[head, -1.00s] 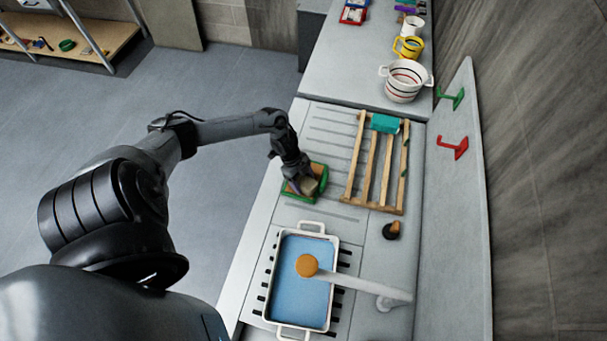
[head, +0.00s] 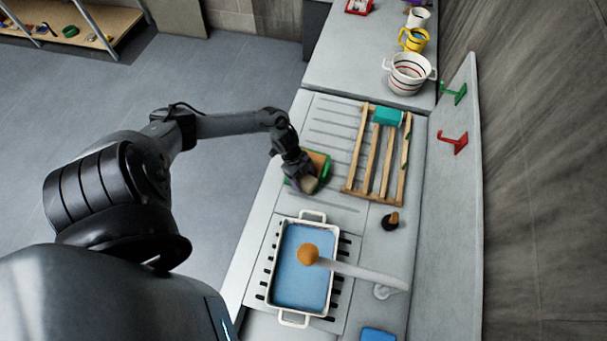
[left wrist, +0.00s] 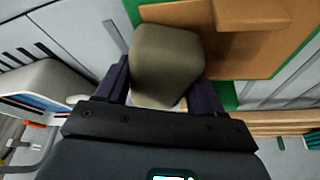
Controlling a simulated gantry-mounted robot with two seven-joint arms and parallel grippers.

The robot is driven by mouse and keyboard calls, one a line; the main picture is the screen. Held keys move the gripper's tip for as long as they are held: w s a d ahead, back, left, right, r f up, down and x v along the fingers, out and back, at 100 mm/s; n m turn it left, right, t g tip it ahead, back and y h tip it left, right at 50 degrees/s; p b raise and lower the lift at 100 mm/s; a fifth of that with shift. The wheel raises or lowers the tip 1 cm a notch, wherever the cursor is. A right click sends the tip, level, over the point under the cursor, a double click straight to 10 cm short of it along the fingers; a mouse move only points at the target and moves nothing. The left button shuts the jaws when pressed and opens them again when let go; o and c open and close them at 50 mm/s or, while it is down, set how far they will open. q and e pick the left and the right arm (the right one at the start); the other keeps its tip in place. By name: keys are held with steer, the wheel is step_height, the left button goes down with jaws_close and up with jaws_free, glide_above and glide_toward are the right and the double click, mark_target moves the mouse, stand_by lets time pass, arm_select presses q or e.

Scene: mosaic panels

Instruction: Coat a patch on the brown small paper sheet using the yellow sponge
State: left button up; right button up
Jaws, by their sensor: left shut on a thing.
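The brown small paper sheet (head: 319,159) lies on a green board on the counter; both also show in the left wrist view, the sheet (left wrist: 235,58) and the green board (left wrist: 229,95). My left gripper (head: 306,179) is over the near part of the board. It is shut on the sponge (left wrist: 167,62), which looks dull olive-beige here rather than clear yellow. The sponge overlaps the sheet's near edge in view; I cannot tell whether it touches. A brown block-like piece (left wrist: 250,13) shows over the sheet in the left wrist view. My right gripper is not in view.
A wooden rack (head: 345,185) with a teal block (head: 388,117) stands right of the board. Nearer are a white-rimmed basin (head: 334,250) of blue, a white faucet (head: 365,274) and a blue block (head: 378,334). A striped pot (head: 409,75) and mugs stand at the back.

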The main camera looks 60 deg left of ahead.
arm_select(q)
steer(key=shift+w+a+f+b, duration=0.1)
steer(key=shift+w+a+b, duration=0.4)
steer(key=shift+a, duration=0.15)
steer(key=shift+w+a+b, duration=0.35)
steer(key=shift+a+b, duration=0.1)
steer(key=shift+a, duration=0.2)
steer(key=shift+w+a+b, duration=0.7)
steer(key=shift+a+b, duration=0.15)
steer(key=shift+b, duration=0.1)
steer(key=shift+w+a+b, duration=0.3)
steer(key=shift+a, duration=0.05)
steer(key=shift+w+a+b, duration=0.65)
steer(key=shift+a+b, duration=0.15)
steer(key=shift+b, duration=0.35)
steer(key=shift+w+a+r+b, duration=0.2)
steer(key=shift+w+a+b, duration=0.2)
steer(key=shift+a+b, duration=0.2)
